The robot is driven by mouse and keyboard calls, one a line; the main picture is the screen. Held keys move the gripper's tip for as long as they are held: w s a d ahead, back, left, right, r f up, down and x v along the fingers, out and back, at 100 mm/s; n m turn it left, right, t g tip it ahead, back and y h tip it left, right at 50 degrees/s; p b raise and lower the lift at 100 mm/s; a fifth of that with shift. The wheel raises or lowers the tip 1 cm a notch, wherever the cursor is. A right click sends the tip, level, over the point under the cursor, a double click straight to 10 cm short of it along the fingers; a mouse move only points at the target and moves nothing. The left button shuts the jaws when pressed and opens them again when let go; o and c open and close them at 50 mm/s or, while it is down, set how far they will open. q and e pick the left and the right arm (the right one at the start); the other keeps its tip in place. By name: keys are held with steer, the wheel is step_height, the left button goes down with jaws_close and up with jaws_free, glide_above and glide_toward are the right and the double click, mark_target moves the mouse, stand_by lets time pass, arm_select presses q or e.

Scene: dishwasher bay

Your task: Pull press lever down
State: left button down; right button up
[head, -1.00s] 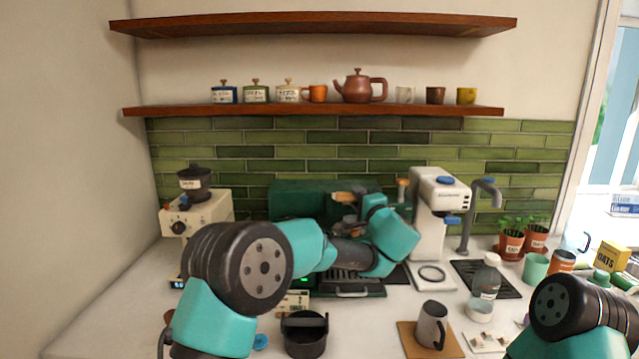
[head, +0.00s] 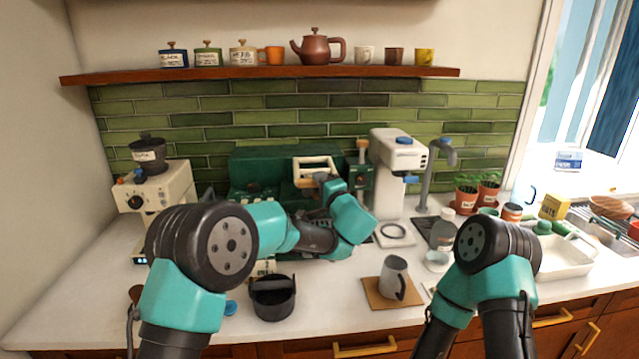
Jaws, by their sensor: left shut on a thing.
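The dark green press machine (head: 265,165) stands at the back of the counter against the tiles. A cream, frame-like handle (head: 315,162) with a tan part stands at its front; I take it for the press lever. My left gripper (head: 325,184) is at this handle and shut on it. My left wrist and forearm hide most of the fingers and the exact grip. A separate tan-topped handle (head: 361,146) stands upright at the machine's right side. My right arm reaches in at the lower right, but its gripper is out of view.
A cream grinder (head: 155,190) stands left of the machine. A white appliance (head: 390,185) stands close on its right. A black container (head: 272,298) and a grey mug (head: 395,277) on a board are in front. A clear bottle (head: 442,232) stands to the right.

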arm_select(q)
steer(key=c, duration=1.1)
jaws_free()
steer(key=shift+f, duration=0.5)
steer(key=shift+o, duration=1.3)
steer(key=shift+r, duration=0.2)
steer(key=v, duration=1.7)
steer(key=shift+s, duration=0.25)
